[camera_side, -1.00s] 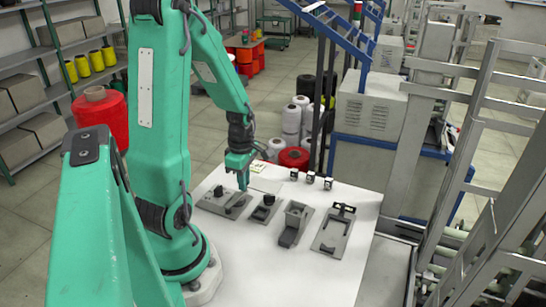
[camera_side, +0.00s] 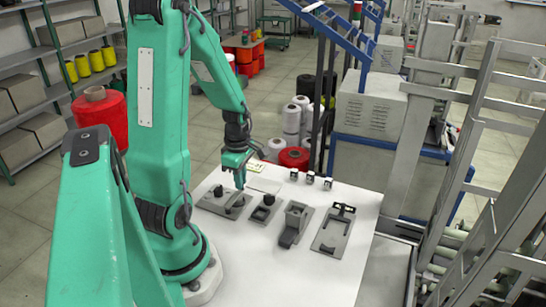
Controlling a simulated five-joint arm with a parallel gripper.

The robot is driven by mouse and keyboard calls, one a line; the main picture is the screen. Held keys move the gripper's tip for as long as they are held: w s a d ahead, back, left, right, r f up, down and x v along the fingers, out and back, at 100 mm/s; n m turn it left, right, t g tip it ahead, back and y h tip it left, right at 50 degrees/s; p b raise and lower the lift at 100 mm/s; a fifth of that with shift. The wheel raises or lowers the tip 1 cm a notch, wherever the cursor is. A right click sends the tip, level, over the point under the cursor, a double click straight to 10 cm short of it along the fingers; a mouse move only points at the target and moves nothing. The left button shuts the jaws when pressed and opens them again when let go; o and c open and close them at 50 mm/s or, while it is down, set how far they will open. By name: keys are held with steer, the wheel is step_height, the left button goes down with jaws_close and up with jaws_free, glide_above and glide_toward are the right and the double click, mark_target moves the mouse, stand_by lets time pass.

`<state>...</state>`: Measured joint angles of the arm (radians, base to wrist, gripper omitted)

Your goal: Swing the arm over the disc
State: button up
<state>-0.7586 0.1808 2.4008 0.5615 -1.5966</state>
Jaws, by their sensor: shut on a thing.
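My gripper (camera_side: 240,181) points down over the leftmost fixture plate (camera_side: 209,203) on the white table. Its fingers are shut on the small swing arm (camera_side: 235,204), a grey bar at the right part of that plate. The grip itself is too small to see clearly. A dark round piece (camera_side: 218,191) stands on the same plate, just left of my fingers. I cannot tell whether this is the disc or a knob, and the bar does not visibly lie over it.
To the right stand a small plate with a black block (camera_side: 268,199), a grey upright fixture (camera_side: 295,215) and a flat plate with a clamp (camera_side: 334,232). Several small dark-and-white pieces (camera_side: 310,178) line the back edge. The table front (camera_side: 290,275) is clear.

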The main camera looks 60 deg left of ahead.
steer(key=o, duration=0.6)
steer(key=shift+r, duration=0.15)
steer(key=shift+r, duration=3.35)
steer(key=shift+w+d+r+m, duration=0.2)
steer(key=shift+d+r+m, duration=0.1)
steer(key=shift+m, duration=0.1)
steer(key=d+r+m+t, duration=0.2)
steer(key=d+r+m, duration=0.4)
steer(key=d+m, duration=0.4)
steer(key=d+r+m+t, duration=0.3)
steer(key=d+r+m, duration=0.3)
steer(key=m, duration=1)
steer(key=d, duration=0.3)
steer(key=shift+w+d+r+t, duration=0.3)
steer(key=shift+d+r, duration=0.05)
